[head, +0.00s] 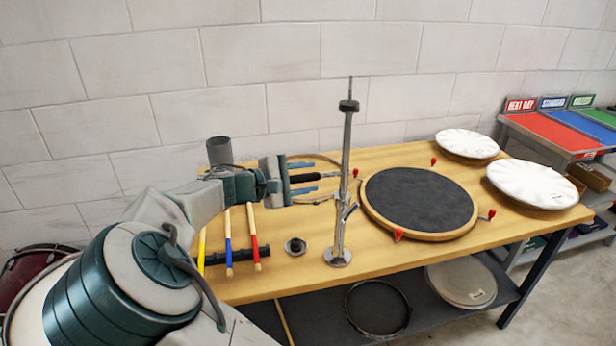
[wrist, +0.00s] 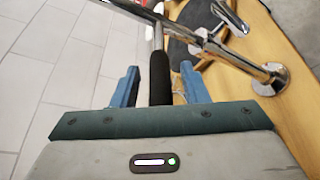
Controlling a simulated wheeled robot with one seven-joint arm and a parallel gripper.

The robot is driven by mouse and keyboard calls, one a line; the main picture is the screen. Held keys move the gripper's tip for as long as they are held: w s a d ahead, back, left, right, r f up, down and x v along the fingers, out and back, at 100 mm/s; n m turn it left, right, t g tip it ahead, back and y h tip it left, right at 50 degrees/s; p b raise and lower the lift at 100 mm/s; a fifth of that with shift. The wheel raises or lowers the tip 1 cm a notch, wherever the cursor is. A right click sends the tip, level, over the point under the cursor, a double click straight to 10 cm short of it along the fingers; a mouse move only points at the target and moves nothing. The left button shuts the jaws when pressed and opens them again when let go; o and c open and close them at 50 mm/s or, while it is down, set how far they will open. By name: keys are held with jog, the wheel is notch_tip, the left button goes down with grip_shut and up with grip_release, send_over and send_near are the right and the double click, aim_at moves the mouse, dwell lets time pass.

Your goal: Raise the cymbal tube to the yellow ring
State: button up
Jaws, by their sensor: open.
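The chrome cymbal tube (head: 347,130) stands upright on a stand with a round foot (head: 338,257) and has a black fitting near its top. A black sleeve on a chrome side rod (head: 303,178) reaches left from the tube. My gripper (head: 304,179) is open, with its blue fingers on either side of this sleeve. In the wrist view the sleeve (wrist: 160,77) lies between the fingers, with a gap visible at least on the right. The tube crosses the top of the wrist view (wrist: 190,32). I cannot make out a yellow ring in either view.
Coloured sticks (head: 254,238), a small black disc (head: 295,246) and a grey cup (head: 218,152) are on the wooden bench (head: 300,285). A wall stands behind.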

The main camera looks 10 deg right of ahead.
jog(key=shift+w+d+f, duration=0.15)
jog(key=shift+d, duration=0.2)
grip_shut()
notch_tip(320, 180, up, 12)
jog(key=p, duration=0.9)
grip_release()
jog(key=shift+a, duration=0.1)
